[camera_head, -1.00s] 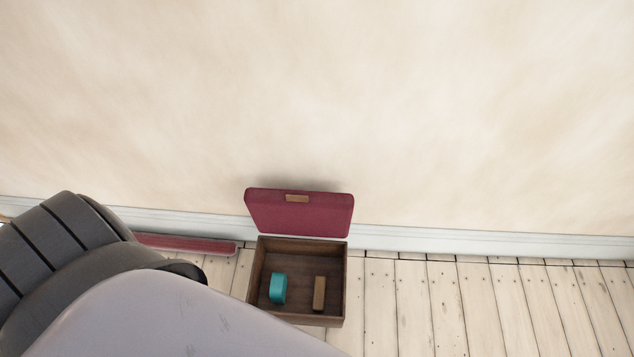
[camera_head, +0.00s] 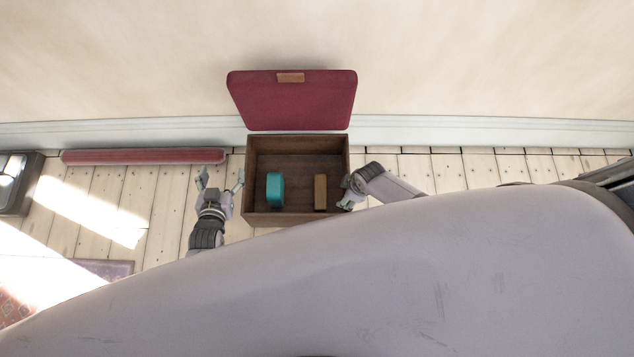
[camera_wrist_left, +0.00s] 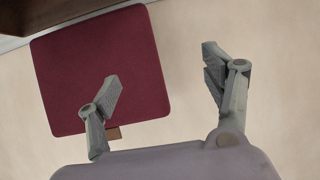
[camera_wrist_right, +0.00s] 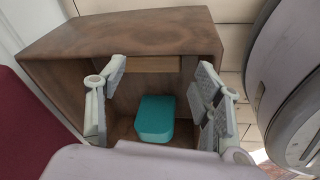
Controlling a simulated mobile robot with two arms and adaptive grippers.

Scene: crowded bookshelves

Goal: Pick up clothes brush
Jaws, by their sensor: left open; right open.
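A small brown upright block (camera_head: 320,192), which looks like the clothes brush, is in the right part of the open wooden box (camera_head: 297,219). Its bristles cannot be made out. A teal rounded object (camera_head: 275,190) is to its left, and it also shows in the right wrist view (camera_wrist_right: 155,118). My right gripper (camera_head: 346,193) is open at the box's right side, close to the brown block. In the right wrist view its spread fingers (camera_wrist_right: 160,80) face the box interior. My left gripper (camera_head: 221,180) is open and empty, left of the box.
The box's red padded lid (camera_head: 292,103) stands open against the wall, and it fills much of the left wrist view (camera_wrist_left: 100,70). A long red bar (camera_head: 145,157) lies along the skirting board. A dark object (camera_head: 18,185) is at the far left.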

